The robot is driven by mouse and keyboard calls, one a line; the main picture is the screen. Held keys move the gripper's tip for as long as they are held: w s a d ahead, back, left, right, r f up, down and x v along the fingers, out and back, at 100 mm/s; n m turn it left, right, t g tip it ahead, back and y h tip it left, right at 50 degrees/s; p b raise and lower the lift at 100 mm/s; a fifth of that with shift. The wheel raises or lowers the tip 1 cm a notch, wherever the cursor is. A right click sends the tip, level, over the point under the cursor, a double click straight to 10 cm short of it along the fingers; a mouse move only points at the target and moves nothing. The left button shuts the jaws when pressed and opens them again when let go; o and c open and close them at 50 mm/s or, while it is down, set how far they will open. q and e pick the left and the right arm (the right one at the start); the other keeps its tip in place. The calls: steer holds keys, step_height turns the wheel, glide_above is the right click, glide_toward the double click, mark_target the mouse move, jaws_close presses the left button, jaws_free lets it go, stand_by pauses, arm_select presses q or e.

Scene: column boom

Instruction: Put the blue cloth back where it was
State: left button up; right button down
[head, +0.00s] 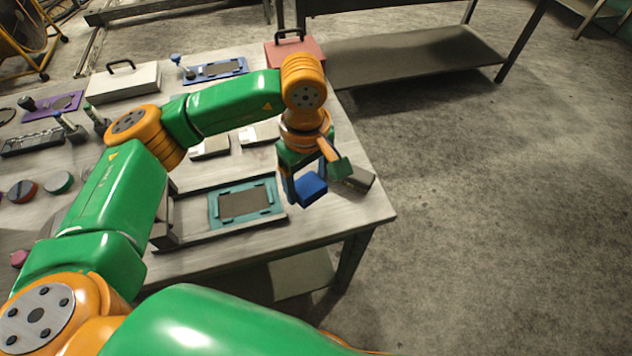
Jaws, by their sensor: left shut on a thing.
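The blue cloth (311,189) looks like a small folded blue block. My left gripper (316,177) is shut on it, near the right end of the table (375,212). The cloth seems to be held above the table top, but its height is hard to tell. A grey block (359,180) lies just right of the gripper, partly hidden by a finger. A teal frame with a dark pad (245,204) lies to the left of the cloth. My right gripper is not in view.
A white box with a black handle (124,83), a red box (296,50) and a blue frame (216,70) stand at the back. The table's right edge drops to open floor (500,230).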

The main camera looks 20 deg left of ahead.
mark_target(313, 173)
arm_select(q)
steer(key=shift+w+d+f, duration=0.15)
steer(key=shift+w+f, duration=0.9)
steer(key=shift+f, duration=0.2)
step_height(313, 173, down, 4)
steer(key=shift+w+r+p, duration=0.15)
steer(key=shift+r+p, duration=0.05)
steer(key=shift+p, duration=0.9)
steer(key=shift+f, duration=0.15)
steer(key=shift+f+b, duration=0.15)
steer(key=shift+b, duration=0.3)
steer(key=o, duration=1.2)
steer(key=shift+r+p, duration=0.45)
steer(key=shift+p, duration=0.05)
step_height(313, 173, up, 12)
steer(key=b, duration=0.3)
steer(key=shift+f, duration=0.15)
